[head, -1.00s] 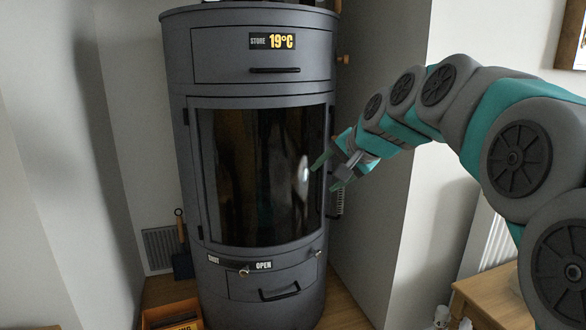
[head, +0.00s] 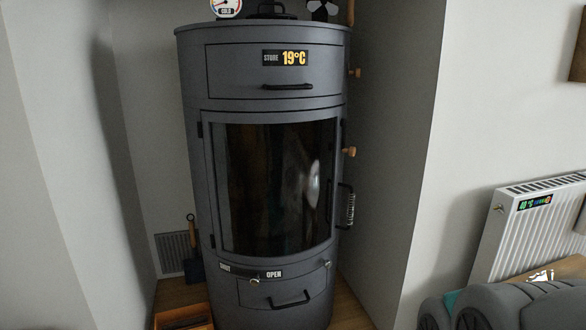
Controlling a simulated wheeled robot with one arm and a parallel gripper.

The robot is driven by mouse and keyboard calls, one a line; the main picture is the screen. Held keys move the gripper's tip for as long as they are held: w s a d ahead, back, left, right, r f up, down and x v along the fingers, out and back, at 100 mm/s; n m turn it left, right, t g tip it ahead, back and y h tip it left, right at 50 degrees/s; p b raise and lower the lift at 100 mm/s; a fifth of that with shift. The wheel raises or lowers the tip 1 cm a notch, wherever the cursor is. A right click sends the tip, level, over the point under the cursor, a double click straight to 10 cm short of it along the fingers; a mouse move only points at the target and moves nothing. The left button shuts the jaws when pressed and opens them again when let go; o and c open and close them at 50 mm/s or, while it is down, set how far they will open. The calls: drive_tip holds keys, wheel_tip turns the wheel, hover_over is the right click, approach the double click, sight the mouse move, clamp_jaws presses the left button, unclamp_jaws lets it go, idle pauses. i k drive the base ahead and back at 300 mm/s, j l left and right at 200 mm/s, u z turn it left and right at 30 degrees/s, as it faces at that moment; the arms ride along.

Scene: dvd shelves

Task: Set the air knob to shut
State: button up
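The dark grey stove (head: 215,180) stands upright in the corner. Low on its front, below the glass door, is a strip with a SHUT label (head: 225,267) on the left and an OPEN label (head: 274,274) on the right. A small pale knob (head: 254,281) sits just under the strip, between the two labels and somewhat nearer OPEN. Another small knob (head: 327,264) shows at the right, near the stove's edge. Which of them is the air knob is not marked. My gripper is out of view; only links of my arm show at the bottom right.
The glass door (head: 265,190) is closed, with a coiled handle (head: 349,205) at its right. A drawer handle (head: 289,301) sticks out below the knob. An orange crate (head: 183,316) and a shovel (head: 194,268) are at lower left. A radiator (head: 530,235) is at right.

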sight(255, 281)
drive_tip(key=i+l+u, duration=0.1)
drive_tip(key=l+u, duration=0.2)
drive_tip(key=l, duration=0.35)
drive_tip(key=l+u, duration=0.3)
drive_tip(key=l, duration=0.35)
